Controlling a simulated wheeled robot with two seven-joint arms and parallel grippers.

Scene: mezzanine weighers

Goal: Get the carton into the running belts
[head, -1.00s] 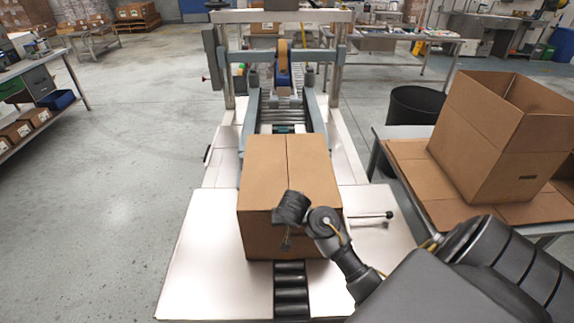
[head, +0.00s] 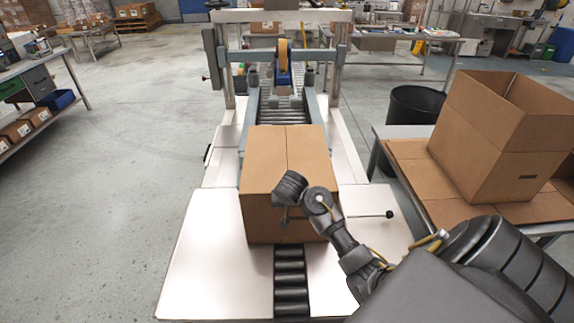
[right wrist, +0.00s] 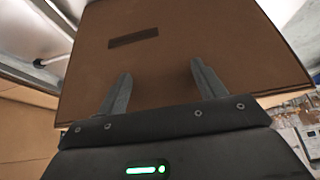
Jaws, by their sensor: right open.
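The brown carton (head: 264,160) is closed on top and sits upright on the black rollers (head: 291,285) of the machine's infeed. Its far end is at the near ends of the two side belt units, left (head: 250,120) and right (head: 318,112). My right arm reaches to the carton's near face. In the right wrist view my right gripper (right wrist: 160,68) has its fingers apart with nothing between them. The carton's near face (right wrist: 220,50), with a dark strip on it, fills the view ahead; I cannot tell whether the fingertips touch it. My left gripper is out of view.
A tape head (head: 283,62) hangs over the rollers beyond the carton. A rod with a black knob (head: 389,214) sticks out right of the carton. An open box (head: 500,140) stands on the right table, with a black bin (head: 416,106) behind.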

